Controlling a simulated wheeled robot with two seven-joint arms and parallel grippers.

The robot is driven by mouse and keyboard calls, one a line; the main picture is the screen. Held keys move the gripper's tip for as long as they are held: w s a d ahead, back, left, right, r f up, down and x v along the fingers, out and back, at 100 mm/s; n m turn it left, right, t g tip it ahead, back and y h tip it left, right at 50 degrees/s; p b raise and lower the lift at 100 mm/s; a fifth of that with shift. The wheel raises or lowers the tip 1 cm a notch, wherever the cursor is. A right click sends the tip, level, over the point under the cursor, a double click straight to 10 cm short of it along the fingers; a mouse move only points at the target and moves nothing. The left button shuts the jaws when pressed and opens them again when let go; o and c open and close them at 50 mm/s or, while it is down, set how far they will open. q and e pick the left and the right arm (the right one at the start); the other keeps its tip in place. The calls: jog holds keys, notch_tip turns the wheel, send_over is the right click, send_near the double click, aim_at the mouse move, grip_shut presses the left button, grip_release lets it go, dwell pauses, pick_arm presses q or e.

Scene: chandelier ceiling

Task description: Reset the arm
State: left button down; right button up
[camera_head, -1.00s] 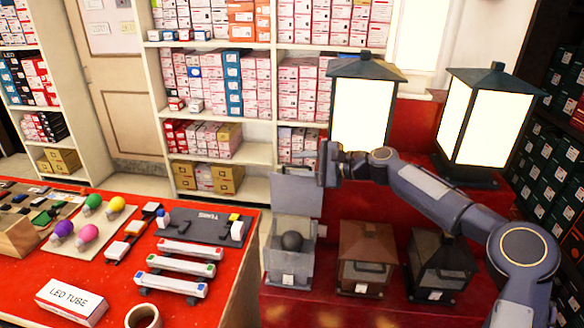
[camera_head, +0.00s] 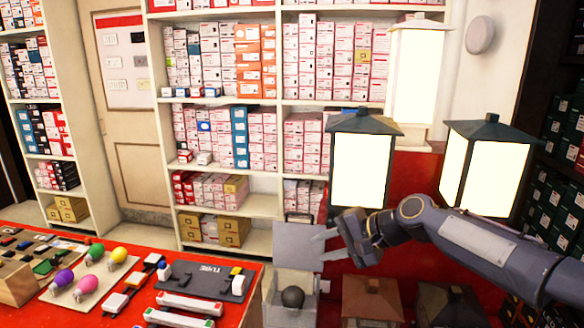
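My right arm comes in from the right, and its gripper (camera_head: 322,246) is in the air near the picture's middle. Its two pale fingers point left with a gap between them, and nothing shows in the gap. Behind the fingers is the raised grey lid (camera_head: 292,240) of a small lantern box (camera_head: 277,300), which has a dark ball (camera_head: 293,297) in it. I cannot tell whether the fingers touch the lid. My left gripper is out of view.
Two large lit lanterns (camera_head: 362,170) (camera_head: 490,178) stand behind my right arm. Small lanterns (camera_head: 371,297) (camera_head: 447,302) are below it. A red table (camera_head: 225,318) with coloured bulbs (camera_head: 87,285) and tubes is at left. Shelves of boxes (camera_head: 250,141) line the back.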

jog(key=s+d+f+n+h, duration=0.2)
jog(key=s+d+f, duration=0.1)
jog(key=s, duration=0.8)
jog(key=s+d+f+n+h, duration=0.1)
jog(key=s+d+f, duration=0.3)
jog(key=s, duration=0.7)
jog(key=s+d+f+n+h, duration=0.2)
jog(key=s+d+f+h, duration=0.1)
jog(key=s, duration=0.7)
jog(key=shift+s+d+f+n, duration=0.35)
jog(key=shift+d+f, duration=0.3)
jog(key=shift+d, duration=0.35)
